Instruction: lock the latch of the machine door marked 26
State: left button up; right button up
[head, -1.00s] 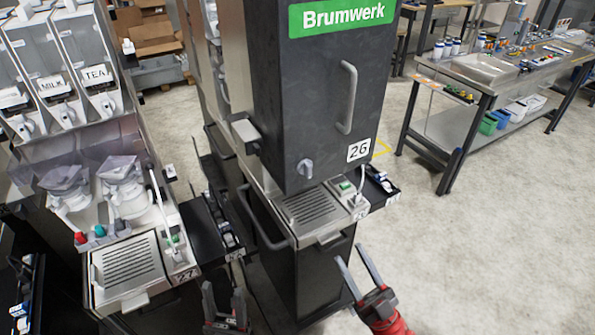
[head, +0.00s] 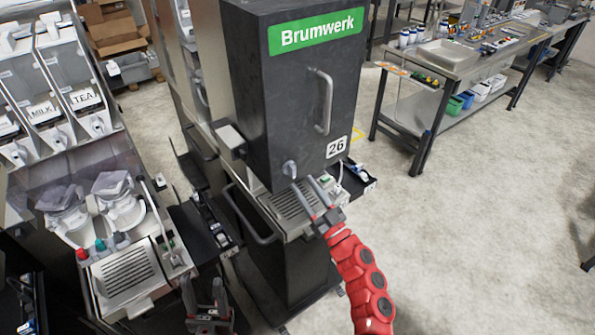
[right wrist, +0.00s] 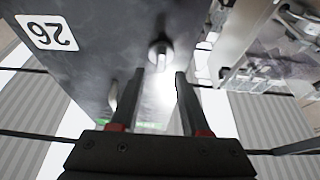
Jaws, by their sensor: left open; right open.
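The dark machine door (head: 290,100) marked 26 is closed in the head view, with a green Brumwerk label and a grey bar handle (head: 325,102). Its latch (head: 290,169) is a small grey knob at the door's lower left. The latch also shows in the right wrist view (right wrist: 160,52), beyond the fingertips and roughly between them. My right gripper (head: 305,192) is open and empty just below and right of the latch, apart from it as far as I can see. My left gripper (head: 204,284) is open and empty, low in front of the machines.
An open machine (head: 125,275) with milk and tea canisters stands at the left. A drip tray (head: 290,203) lies under door 26, close to my right gripper. A workbench (head: 450,60) stands at the back right.

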aim_at(294, 172)
jog(key=shift+x, duration=1.95)
grip_shut()
